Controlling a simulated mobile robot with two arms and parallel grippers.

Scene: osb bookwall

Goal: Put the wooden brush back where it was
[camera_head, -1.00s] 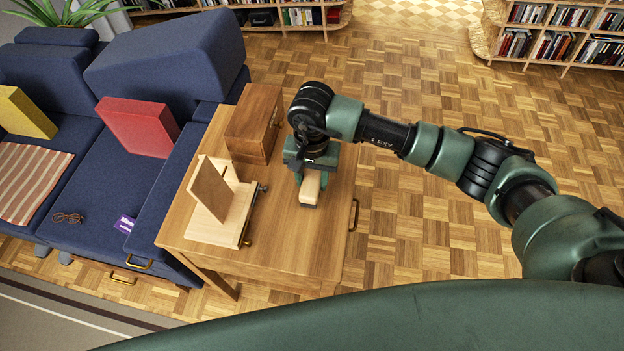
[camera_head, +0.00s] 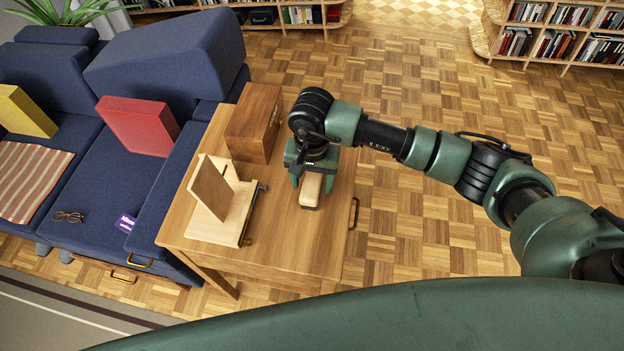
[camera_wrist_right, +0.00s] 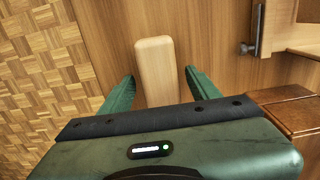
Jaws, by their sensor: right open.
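The wooden brush (camera_head: 311,189) is a pale, rounded wooden block lying on the wooden table (camera_head: 275,250), right of the stand. In the right wrist view the brush (camera_wrist_right: 156,72) lies between the spread fingers, with a gap on each side. My left gripper is not in view.
A wooden stand with an upright panel (camera_head: 211,190) is on the table, left of the brush. A wooden box (camera_head: 254,122) stands behind it. A blue sofa (camera_head: 115,180) adjoins the table's left side. Parquet floor is free at right.

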